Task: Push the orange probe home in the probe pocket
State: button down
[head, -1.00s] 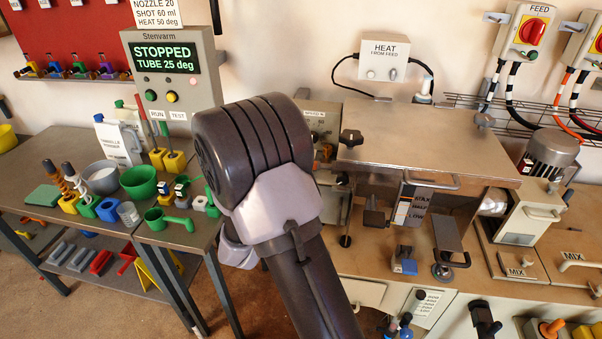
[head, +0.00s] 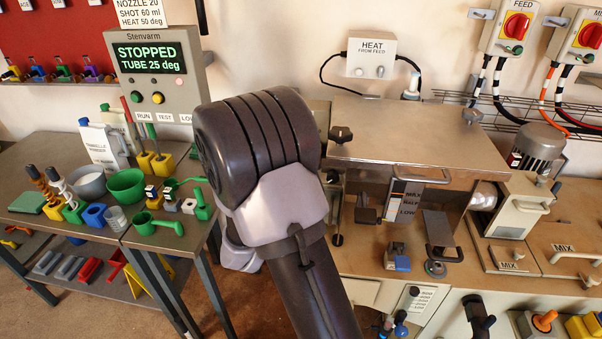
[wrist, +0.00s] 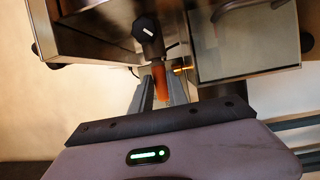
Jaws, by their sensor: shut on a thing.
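The orange probe (wrist: 160,82) shows in the wrist view, upright in the picture between the two grey fingers of my gripper (wrist: 159,90). My gripper is shut on it. The probe's far end lies just below a grey part with a black knob (wrist: 145,28), close to the metal machine. I cannot tell whether the tip is inside a pocket, and I cannot make out the probe pocket. In the head view my own arm hides the gripper and the probe.
A metal box edge (wrist: 85,30) and a steel panel (wrist: 245,45) flank the fingers closely. In the head view, the lidded steel tank (head: 420,130) stands right of my arm. The table at left holds a green bowl (head: 127,186) and a green scoop (head: 158,224).

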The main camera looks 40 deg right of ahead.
jog(key=shift+s+d, duration=0.1)
jog(key=shift+s, duration=0.05)
jog(key=c, duration=1.2)
grip_release()
jog(key=shift+d, duration=0.1)
jog(key=r+p+v, duration=0.1)
jog(key=p+v, duration=0.1)
jog(key=v, duration=1.5)
jog(key=shift+a+f+p, duration=0.3)
jog(key=shift+f, duration=0.25)
